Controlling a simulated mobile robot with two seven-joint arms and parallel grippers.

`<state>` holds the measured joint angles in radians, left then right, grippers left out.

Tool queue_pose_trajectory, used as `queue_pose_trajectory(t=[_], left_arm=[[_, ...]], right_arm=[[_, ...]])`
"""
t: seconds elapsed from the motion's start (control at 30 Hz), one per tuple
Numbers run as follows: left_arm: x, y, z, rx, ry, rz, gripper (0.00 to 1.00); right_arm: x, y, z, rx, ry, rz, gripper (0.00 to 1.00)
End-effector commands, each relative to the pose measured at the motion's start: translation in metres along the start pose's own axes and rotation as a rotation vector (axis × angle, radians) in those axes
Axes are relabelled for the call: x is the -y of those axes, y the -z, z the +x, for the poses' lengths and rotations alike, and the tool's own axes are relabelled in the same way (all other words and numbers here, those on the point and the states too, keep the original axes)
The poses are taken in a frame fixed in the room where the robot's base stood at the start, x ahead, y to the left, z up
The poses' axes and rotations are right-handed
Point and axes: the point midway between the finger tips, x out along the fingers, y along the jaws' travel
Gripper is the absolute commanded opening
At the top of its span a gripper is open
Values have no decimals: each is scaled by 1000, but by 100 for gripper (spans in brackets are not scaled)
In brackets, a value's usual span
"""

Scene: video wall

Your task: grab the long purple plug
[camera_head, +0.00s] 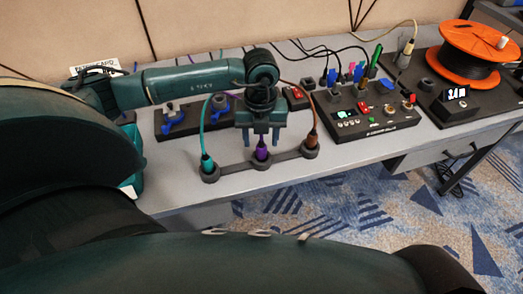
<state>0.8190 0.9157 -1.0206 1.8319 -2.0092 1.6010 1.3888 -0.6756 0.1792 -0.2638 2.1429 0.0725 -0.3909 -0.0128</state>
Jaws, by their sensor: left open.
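The long purple plug (262,151) stands upright in the middle socket of a dark three-socket holder (236,167) near the table's front edge. My left gripper (262,140) is over it, pointing down, with its two fingers apart. One finger shows on each side of the plug; I cannot tell whether either touches it. The upper part of the plug is hidden behind the gripper. A teal plug (207,162) with a teal cable stands in the left socket. A brown plug (311,140) with a brown cable stands in the right socket. My right gripper is not in view.
A black control box (372,130) with buttons stands to the right, with coloured plugs behind it. Further right are an orange cable reel (469,55) and a small display box (447,103). A dark panel with blue knobs (176,118) lies behind left. Bare grey table (345,155) shows right of the holder.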

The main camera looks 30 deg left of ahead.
Motion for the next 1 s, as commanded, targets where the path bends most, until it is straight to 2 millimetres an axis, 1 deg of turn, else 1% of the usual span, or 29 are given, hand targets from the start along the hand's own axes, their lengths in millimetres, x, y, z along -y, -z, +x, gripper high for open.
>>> queue_pose_trajectory(t=[0.03,0.1,0.2,0.3,0.53,1.0], left_arm=[[0,0,9,-5,-4,0,51],[1,-1,20,-4,-3,1,51],[1,-1,32,-4,-2,0,51],[1,-1,38,-2,0,1,51],[1,-1,38,-2,0,1,50],[1,-1,38,-2,0,1,12]], right_arm=[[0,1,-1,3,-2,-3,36],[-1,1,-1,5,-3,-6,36],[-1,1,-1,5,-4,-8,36],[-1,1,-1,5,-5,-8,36],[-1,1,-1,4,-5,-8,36],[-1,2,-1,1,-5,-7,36]])
